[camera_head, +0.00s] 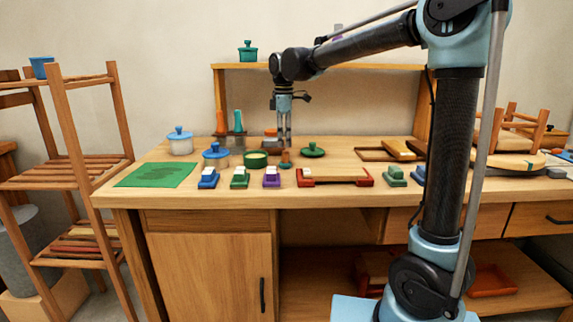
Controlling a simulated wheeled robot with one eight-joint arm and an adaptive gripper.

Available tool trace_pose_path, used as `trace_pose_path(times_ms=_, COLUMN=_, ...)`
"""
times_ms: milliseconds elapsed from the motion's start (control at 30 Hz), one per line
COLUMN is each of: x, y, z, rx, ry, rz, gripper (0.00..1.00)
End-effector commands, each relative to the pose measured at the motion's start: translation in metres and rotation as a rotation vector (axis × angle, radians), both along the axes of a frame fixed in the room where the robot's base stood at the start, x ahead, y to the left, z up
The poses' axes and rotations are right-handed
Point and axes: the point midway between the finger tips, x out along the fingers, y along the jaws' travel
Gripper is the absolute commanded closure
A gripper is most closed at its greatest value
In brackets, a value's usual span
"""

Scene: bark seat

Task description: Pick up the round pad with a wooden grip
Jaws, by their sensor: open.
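My gripper (284,143) hangs fingers down over the back middle of the workbench, open, with nothing visible between its fingers. A small upright piece (285,157) with an orange-brown top and a darker round base stands on the bench just below the fingertips in the picture; it looks most like the round pad with a wooden grip. A reddish-brown topped item (271,133) shows beside and partly behind the fingers. A round green disc with a knob (312,150) lies to the right. The picture is too small to tell whether the fingers touch anything.
The workbench (340,202) carries blue-lidded pots (180,143), a green tub (255,159), a green mat (155,175), several small blocks with white tops (239,178) and a red-ended wooden tray (335,176). A raised shelf (385,67) runs behind. A slatted rack (68,175) stands left.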

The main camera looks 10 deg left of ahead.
Motion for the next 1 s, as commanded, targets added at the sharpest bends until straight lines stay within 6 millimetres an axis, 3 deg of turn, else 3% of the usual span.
trace_pose_path(times_ms=267, x=0.000, y=-0.001, z=-0.018, rx=0.000, ry=0.000, rz=-0.001, gripper=0.55)
trace_pose_path(times_ms=600, x=0.000, y=-0.003, z=-0.059, rx=0.000, ry=0.000, rz=-0.001, gripper=0.55)
trace_pose_path(times_ms=933, x=0.000, y=-0.004, z=-0.066, rx=0.000, ry=0.000, rz=-0.002, gripper=0.55)
trace_pose_path(times_ms=967, x=0.000, y=-0.004, z=-0.066, rx=0.000, ry=0.000, rz=-0.002, gripper=0.57)
trace_pose_path(times_ms=1000, x=0.000, y=-0.004, z=-0.066, rx=0.000, ry=0.000, rz=-0.002, gripper=0.67)
